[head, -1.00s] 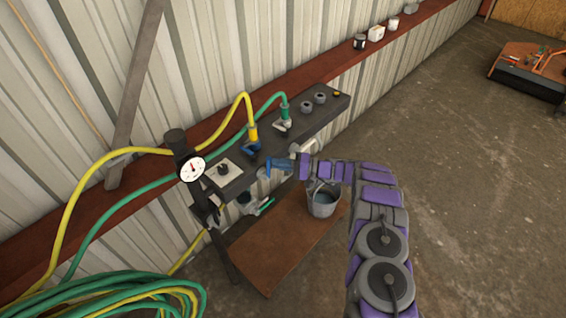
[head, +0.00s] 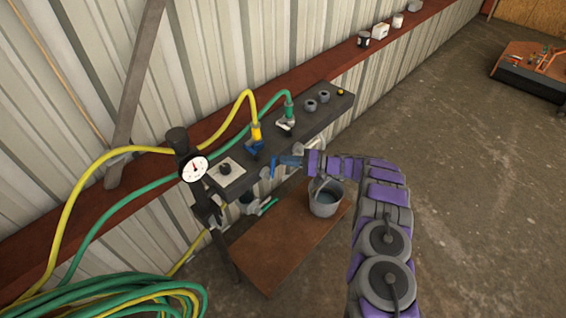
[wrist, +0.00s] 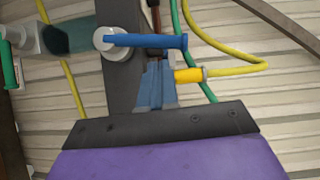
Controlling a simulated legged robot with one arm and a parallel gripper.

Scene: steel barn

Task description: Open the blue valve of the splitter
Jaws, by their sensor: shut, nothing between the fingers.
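The splitter (head: 318,120) is a dark bar along the wall, with a yellow and a green hose plugged into its top. Its blue valve is a blue lever (head: 272,168) on the front face, below the yellow hose coupling (head: 256,133). In the wrist view the blue lever (wrist: 150,41) reaches right from a pale round hub (wrist: 110,43). My gripper (head: 282,160) is shut and empty, just in front of the lever. In the wrist view its blue fingertips (wrist: 157,64) lie just below the lever's middle; I cannot tell whether they touch.
A pressure gauge (head: 194,169) stands left of the splitter. A metal bucket (head: 325,202) sits on a brown board (head: 270,252) under my arm. Coiled hoses (head: 130,296) lie at lower left. A green lever (wrist: 9,65) shows at the wrist view's left.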

